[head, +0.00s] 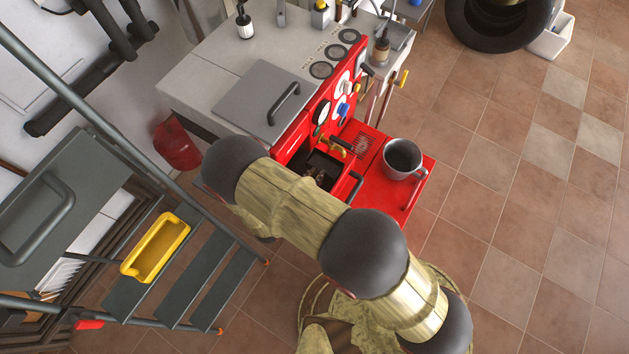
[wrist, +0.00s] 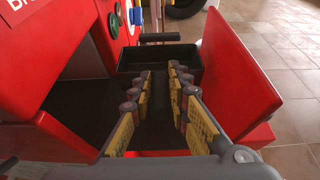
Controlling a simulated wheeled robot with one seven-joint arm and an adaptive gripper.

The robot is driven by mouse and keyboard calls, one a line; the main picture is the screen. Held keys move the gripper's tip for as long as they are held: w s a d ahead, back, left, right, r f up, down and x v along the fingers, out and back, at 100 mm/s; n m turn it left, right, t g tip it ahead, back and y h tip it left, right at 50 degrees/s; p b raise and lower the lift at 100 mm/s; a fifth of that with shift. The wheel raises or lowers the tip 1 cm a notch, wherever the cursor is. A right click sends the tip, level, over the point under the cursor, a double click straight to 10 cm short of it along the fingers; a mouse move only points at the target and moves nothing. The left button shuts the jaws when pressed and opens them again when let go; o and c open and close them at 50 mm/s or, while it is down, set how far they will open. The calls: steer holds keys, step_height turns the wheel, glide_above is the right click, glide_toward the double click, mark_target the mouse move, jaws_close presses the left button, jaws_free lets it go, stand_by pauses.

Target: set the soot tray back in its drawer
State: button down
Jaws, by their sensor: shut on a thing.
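The soot tray (wrist: 190,55) is a black open box in the middle of the wrist view, with red panels on either side. A black bar handle (wrist: 160,37) shows at its far end. My gripper (wrist: 160,70) reaches toward it with both fingers, and the jaws are closed on the tray, though the exact point of contact is hard to see. In the head view, a dark opening (head: 322,168) shows in the red boiler (head: 295,150), partly behind my arm. My gripper is hidden there. I cannot tell whether the tray is seated in its drawer.
A grey mug (head: 402,158) stands on the boiler's red ledge (head: 385,195). A grey slab with a handle (head: 262,100) lies on the worktop. Steps with a yellow bin (head: 156,246) stand at left. A tyre (head: 495,22) lies at the top right.

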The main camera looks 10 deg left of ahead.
steer(key=shift+f+b, duration=0.4)
steer(key=shift+f, duration=1.55)
steer(key=shift+f, duration=0.2)
steer(key=c, duration=1.7)
jaws_free()
steer(key=shift+r, duration=0.1)
steer(key=shift+r, duration=0.15)
steer(key=p+v, duration=0.1)
steer(key=v, duration=1.1)
steer(key=shift+d+p, duration=0.1)
steer(key=shift+p, duration=0.2)
